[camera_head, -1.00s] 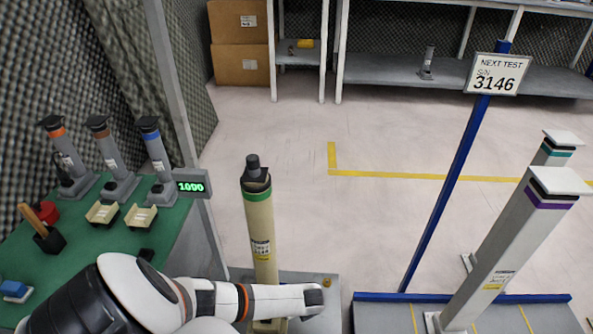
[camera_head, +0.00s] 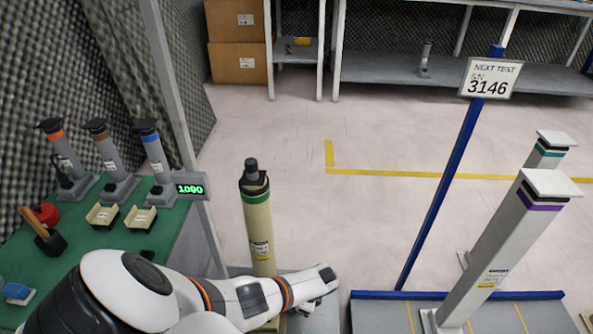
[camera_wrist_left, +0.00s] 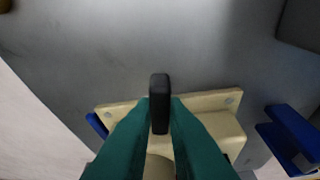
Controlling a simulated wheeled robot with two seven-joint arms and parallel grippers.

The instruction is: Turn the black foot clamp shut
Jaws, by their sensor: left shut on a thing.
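The black foot clamp (camera_wrist_left: 160,88) shows in the left wrist view as a short dark bar between my fingertips. My left gripper (camera_wrist_left: 161,115), with teal fingers, is shut on it. Just below it is the cream foot (camera_wrist_left: 215,108) with screw holes, on a grey plate (camera_wrist_left: 150,45). In the head view the cream post (camera_head: 258,225) with a green band and black top stands upright. My left arm crosses in front of its lower part and hides its foot and the clamp. My right gripper is not in view.
Blue parts (camera_wrist_left: 290,135) flank the foot. Right of the post stand a blue sign pole (camera_head: 440,200) and grey-white posts (camera_head: 500,250) on a blue-edged platform (camera_head: 455,294). A green bench (camera_head: 110,240) with several grey devices and a lit display (camera_head: 191,189) is at left.

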